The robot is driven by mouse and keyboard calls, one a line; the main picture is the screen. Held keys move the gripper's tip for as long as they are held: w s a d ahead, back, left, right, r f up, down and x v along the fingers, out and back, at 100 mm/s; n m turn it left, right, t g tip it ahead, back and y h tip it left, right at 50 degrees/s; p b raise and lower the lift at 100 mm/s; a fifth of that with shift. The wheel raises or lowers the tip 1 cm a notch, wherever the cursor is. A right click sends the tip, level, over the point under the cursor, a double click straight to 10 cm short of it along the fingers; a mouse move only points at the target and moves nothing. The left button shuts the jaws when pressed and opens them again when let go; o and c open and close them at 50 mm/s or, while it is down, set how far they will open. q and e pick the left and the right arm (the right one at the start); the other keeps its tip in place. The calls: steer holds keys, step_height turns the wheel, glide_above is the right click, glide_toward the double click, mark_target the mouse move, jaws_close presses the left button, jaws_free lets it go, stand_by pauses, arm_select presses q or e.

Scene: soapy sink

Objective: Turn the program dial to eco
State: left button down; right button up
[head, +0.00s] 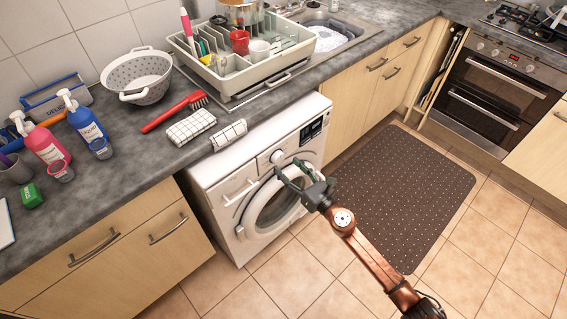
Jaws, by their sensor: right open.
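The white washing machine (212,178) stands under the counter, its round door (272,207) facing the room. The program dial (277,157) is a small round knob on its front panel, left of the dark display (313,128). The dial's pointer and the eco mark are too small to read. My right gripper (289,168) is open, with its fingers close in front of the panel just below and right of the dial. I cannot tell whether a finger touches the machine. The gripper covers part of the door's upper edge. My left gripper is not in view.
On the counter above are a dish rack (250,78), a colander (137,77), a red brush (175,110), folded cloths (191,127) and soap bottles (88,124). A dark mat (400,190) lies on the floor at right. An oven (497,92) stands beyond it.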

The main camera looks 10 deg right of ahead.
mark_target(280, 160)
steer(key=shift+x, duration=1.6)
steer(key=c, duration=1.2)
